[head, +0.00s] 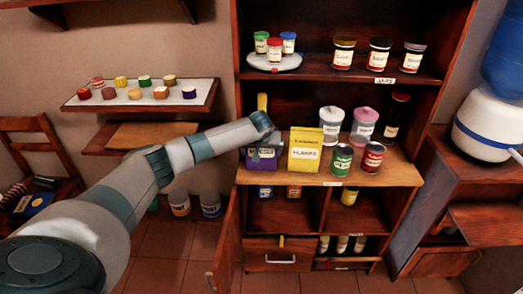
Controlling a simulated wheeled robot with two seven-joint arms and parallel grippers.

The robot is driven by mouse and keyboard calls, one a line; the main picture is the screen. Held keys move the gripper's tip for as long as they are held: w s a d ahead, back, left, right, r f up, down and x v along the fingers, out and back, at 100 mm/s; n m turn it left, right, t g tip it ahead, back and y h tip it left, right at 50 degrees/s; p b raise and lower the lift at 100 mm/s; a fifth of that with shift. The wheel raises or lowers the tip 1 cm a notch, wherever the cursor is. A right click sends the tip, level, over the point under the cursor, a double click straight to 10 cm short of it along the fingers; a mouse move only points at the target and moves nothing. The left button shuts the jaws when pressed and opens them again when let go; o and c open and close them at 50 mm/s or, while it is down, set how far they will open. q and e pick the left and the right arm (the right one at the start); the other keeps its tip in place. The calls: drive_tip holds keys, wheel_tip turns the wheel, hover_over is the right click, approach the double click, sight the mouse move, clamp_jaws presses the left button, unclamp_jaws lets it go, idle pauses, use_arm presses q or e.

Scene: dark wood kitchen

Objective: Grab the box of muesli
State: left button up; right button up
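A purple box (260,164) stands on the middle shelf at the left, partly covered by my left gripper (265,146). A yellow box (304,149) with a pale label stands just right of it. The labels are too small to read surely, so I cannot tell which box is the muesli. My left arm reaches in from the left, and its gripper is at the purple box's upper part. I cannot tell whether the fingers touch the box or are closed. My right gripper is out of view.
Green (342,159) and red (373,157) cans stand right of the yellow box. Pale lidded jars (331,125) and a dark bottle (396,115) stand behind. A yellow upright item (262,102) rises behind my gripper. An open cabinet door (228,240) stands below left.

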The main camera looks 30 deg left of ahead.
use_arm(q)
drive_tip(key=shift+r, duration=0.15)
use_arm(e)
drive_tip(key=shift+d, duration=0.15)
use_arm(q)
drive_tip(key=s+d+r+b, duration=0.4)
drive_tip(key=s+d+r, duration=0.1)
drive_tip(key=d+r, duration=0.5)
drive_tip(key=shift+s+r, duration=0.35)
drive_tip(key=shift+r, duration=0.05)
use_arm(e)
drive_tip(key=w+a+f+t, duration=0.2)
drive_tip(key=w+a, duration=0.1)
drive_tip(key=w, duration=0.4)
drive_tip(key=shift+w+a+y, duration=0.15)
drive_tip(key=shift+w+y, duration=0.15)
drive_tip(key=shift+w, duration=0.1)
use_arm(q)
drive_tip(key=shift+d, duration=0.1)
